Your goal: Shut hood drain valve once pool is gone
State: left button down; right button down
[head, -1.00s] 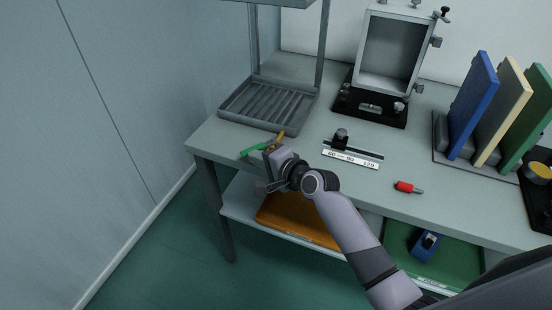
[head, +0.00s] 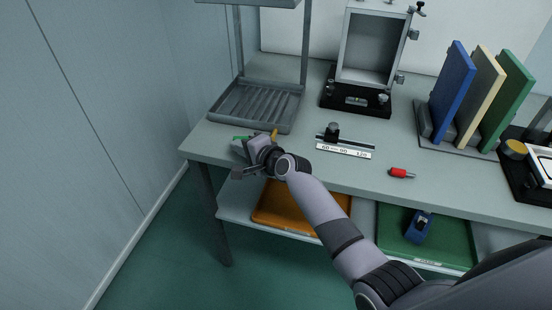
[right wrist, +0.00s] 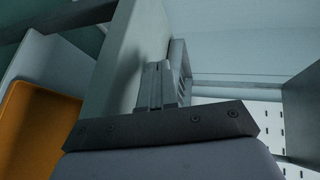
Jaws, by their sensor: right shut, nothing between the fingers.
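My right gripper (head: 242,150) is at the table's front left edge, in front of the hood's ribbed grey tray (head: 250,104). In the right wrist view its fingers (right wrist: 163,84) are shut with nothing between them, close beside a pale upright surface. A green piece (head: 239,138) and a small yellow piece (head: 274,134) show around the gripper, partly hidden by it. I cannot tell which is the drain valve or how it is set. I see no clear pool in the tray; its low ribs look bare. My left gripper is not in view.
On the table (head: 330,175) are a scale strip (head: 343,150), a red marker-like piece (head: 401,173), a framed box (head: 376,55) and upright blue, cream and green panels (head: 452,92). Below are an orange tray (head: 275,215) and a green tray (head: 450,250) with a blue item (head: 419,227).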

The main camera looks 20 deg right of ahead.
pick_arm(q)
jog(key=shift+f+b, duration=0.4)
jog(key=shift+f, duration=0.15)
pick_arm(e)
jog(key=shift+w, duration=1)
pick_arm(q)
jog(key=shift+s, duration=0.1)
pick_arm(e)
jog(key=shift+a, duration=0.15)
